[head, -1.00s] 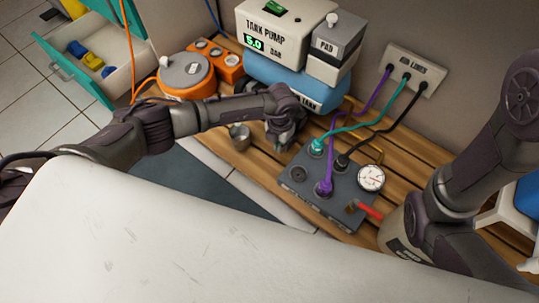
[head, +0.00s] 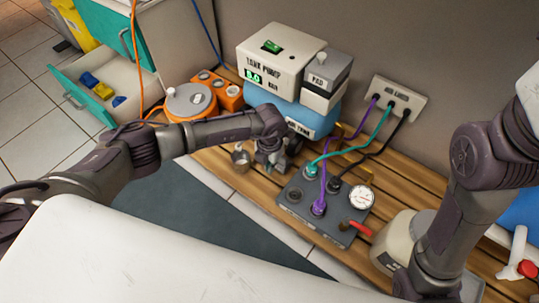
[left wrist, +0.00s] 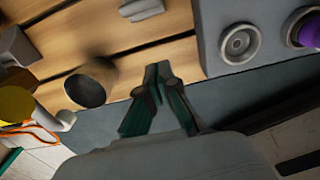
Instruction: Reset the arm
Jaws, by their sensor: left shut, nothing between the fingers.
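My left arm (head: 210,132) reaches in from the left across the slatted wooden bench. My left gripper (head: 268,168) points down between a small metal cup (head: 241,158) and the grey control box (head: 294,196). In the left wrist view the two fingers (left wrist: 158,72) meet at their tips over the boards, shut and empty. There the cup (left wrist: 92,84) is left of the fingers and the box's socket (left wrist: 239,43) is to the right. My right arm (head: 487,155) stands at the right; its gripper is not in view.
A tank pump (head: 271,55) sits on a blue air tank (head: 315,122) behind my left gripper. Purple, teal and black hoses run from the wall plate (head: 399,96) to the control box. An orange round device (head: 190,103) and an open drawer (head: 98,86) are at left.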

